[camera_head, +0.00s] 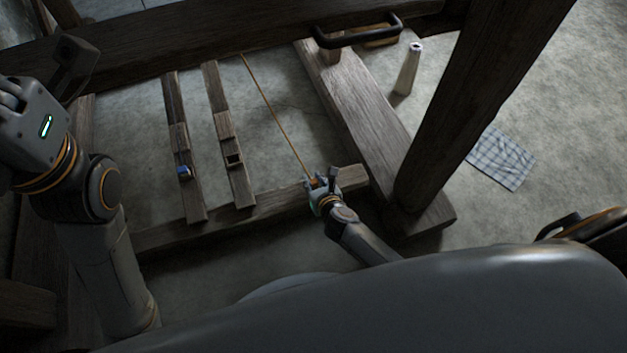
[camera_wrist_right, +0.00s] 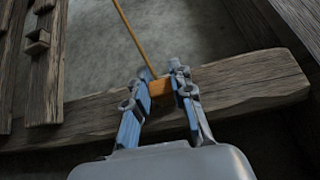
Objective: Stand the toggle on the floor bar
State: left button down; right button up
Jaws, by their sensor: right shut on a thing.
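The toggle (camera_wrist_right: 160,87) is a small orange-brown wooden piece. In the right wrist view my right gripper (camera_wrist_right: 163,92) is shut on it, with a finger on each side. A tan cord (camera_wrist_right: 133,37) runs up from the toggle; in the head view the cord (camera_head: 272,108) rises to the upper beam. The floor bar (camera_wrist_right: 245,85) is a rough wooden beam behind the toggle. In the head view my right gripper (camera_head: 317,186) is at this floor bar (camera_head: 270,204), near its right end. Whether the toggle touches the bar cannot be told. My left arm shows at left; its fingertips are not clear.
Two wooden treadles (camera_head: 183,150) (camera_head: 229,140) lie left of the cord, one with a small blue item (camera_head: 184,172). A thick side beam (camera_head: 362,110) and a post (camera_head: 470,85) stand right. A pale cone (camera_head: 408,70) and a checked cloth (camera_head: 501,158) are on the floor beyond.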

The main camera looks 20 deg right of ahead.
jog(key=shift+f, duration=0.15)
jog(key=o, duration=0.8)
